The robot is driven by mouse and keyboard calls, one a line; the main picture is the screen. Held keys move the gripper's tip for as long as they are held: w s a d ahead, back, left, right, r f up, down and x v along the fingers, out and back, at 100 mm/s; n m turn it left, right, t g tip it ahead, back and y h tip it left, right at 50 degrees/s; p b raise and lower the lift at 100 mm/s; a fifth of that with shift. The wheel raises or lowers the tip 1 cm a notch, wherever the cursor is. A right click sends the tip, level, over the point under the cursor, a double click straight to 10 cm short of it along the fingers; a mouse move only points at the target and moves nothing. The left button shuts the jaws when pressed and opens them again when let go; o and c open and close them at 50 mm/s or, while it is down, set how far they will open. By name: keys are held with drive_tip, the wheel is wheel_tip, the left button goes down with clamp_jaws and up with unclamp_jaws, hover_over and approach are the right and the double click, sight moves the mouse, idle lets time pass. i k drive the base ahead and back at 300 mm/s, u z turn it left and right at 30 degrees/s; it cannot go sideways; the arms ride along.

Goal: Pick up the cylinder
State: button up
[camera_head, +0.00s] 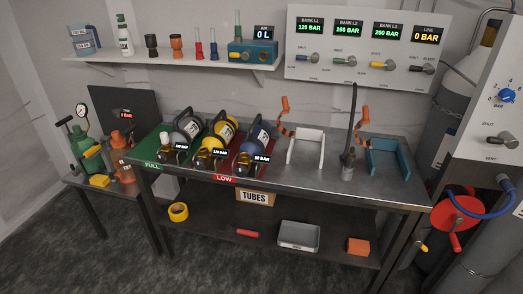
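Three small cylinders lie tilted on the steel bench (300,178), each with a dark handle ring and a brass-coloured valve end toward the front. The grey cylinder (189,126) is on the green FULL mat (150,154). The yellow cylinder (222,130) is in the middle. The blue cylinder (257,137) is on the red LOW mat (224,178). Small pressure tags in BAR float at their valves; the digits are too small to read surely. Which one the task means cannot be told. My gripper is not in view.
A shelf (180,64) and gauge panel (368,45) hang behind. The bench's front right is clear.

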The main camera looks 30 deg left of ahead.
sight(257, 137)
drive_tip(key=z, duration=0.45)
drive_tip(key=k, duration=0.25)
drive_tip(key=u, duration=3.25)
drive_tip(key=i, duration=1)
drive_tip(key=u, duration=0.05)
